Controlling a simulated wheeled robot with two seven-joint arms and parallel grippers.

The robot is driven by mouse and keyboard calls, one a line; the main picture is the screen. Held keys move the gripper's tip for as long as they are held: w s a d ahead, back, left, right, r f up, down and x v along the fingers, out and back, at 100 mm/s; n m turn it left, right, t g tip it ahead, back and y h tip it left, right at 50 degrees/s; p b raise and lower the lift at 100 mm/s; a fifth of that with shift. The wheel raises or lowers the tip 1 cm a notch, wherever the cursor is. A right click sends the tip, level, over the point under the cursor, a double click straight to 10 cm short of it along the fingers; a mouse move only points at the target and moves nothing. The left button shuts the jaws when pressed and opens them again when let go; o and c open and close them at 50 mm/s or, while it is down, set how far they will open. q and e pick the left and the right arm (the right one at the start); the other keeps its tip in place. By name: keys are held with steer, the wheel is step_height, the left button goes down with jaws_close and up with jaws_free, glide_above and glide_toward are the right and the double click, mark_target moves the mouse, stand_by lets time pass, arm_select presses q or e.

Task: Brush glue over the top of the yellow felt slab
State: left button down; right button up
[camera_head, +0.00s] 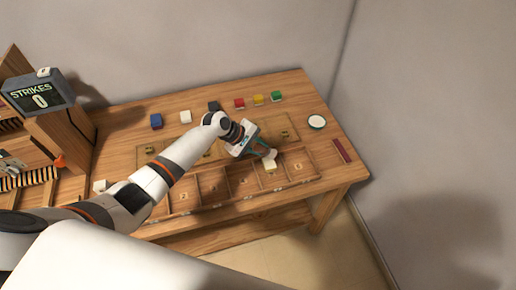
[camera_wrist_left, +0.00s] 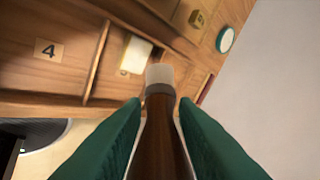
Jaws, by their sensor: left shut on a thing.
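My left gripper (camera_head: 264,150) is shut on a brush, over the compartments at the table's front right. In the left wrist view its green fingers hold the brush's dark brown handle (camera_wrist_left: 162,130); the pale bristles (camera_wrist_left: 160,74) point away from me. A small yellow slab (camera_head: 258,99) lies at the back of the table, between a red and a green one, apart from the gripper. A pale cream block (camera_wrist_left: 137,53) lies in a compartment just left of the bristles, with a gap between them in the picture. I cannot tell whether that block is felt. My right gripper is not in view.
A round dish with a pale top (camera_head: 316,122) stands at the table's right; its rim looks green in the left wrist view (camera_wrist_left: 226,40). A dark red strip (camera_head: 342,150) lies near the right edge. Blue (camera_head: 156,121) and white (camera_head: 186,116) blocks stand at the back. A "STRIKES 0" display (camera_head: 38,95) stands left.

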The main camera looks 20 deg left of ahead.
arm_select(q)
steer(key=shift+r, duration=0.9)
step_height(320, 180, up, 3)
stand_by(0.7)
steer(key=shift+w+d+f+b, duration=0.1)
steer(key=shift+w+f+b, duration=0.15)
steer(key=shift+f+b, duration=0.25)
steer(key=shift+w+d+f+b, duration=0.1)
steer(key=shift+w+f+b, duration=0.15)
steer(key=shift+f, duration=0.45)
